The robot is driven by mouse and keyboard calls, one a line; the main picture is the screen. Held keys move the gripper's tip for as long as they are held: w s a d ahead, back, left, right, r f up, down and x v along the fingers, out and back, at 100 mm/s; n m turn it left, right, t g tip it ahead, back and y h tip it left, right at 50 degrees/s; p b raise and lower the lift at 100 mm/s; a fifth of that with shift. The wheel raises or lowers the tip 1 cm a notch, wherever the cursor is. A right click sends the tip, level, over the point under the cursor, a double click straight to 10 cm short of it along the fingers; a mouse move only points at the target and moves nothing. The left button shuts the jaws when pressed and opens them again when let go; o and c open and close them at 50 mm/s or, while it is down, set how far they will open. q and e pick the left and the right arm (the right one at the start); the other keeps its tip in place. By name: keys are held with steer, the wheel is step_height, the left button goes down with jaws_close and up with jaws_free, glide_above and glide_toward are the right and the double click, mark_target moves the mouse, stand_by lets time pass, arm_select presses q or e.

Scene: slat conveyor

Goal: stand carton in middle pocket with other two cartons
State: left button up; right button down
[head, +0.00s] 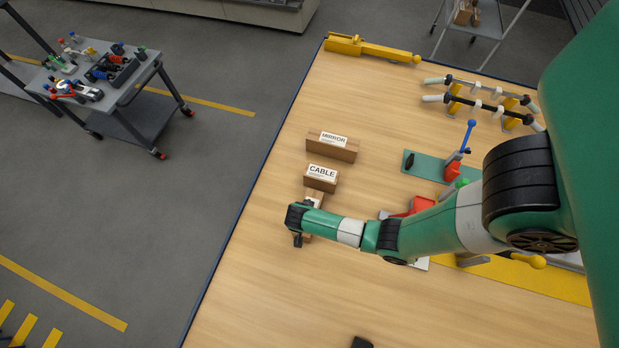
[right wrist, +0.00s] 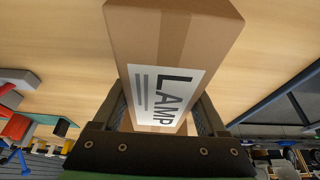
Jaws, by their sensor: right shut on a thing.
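The lamp carton (right wrist: 190,30) is a brown box with a white LAMP label. It fills the middle of the right wrist view between the two fingers of my right gripper (right wrist: 163,115), which is shut on it. In the head view the right gripper (head: 297,222) is over the near end of the carton row and hides most of the lamp carton (head: 315,197). The cable carton (head: 321,184) lies just beyond it, and the mirror carton (head: 331,150) lies farther back, both labels up. No pocket can be made out. My left gripper is out of view.
The wooden table (head: 270,290) is clear at the front left. A yellow bar tool (head: 370,49) lies at the back edge. A roller rack (head: 480,100), a green base with a blue lever (head: 430,166) and a red part (head: 420,204) stand right of the cartons.

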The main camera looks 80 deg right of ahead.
jaws_free()
steer(key=p+v, duration=0.4)
steer(key=v, duration=0.7)
steer(key=shift+p, duration=0.4)
steer(key=shift+a+r, duration=0.25)
steer(key=shift+r, duration=0.3)
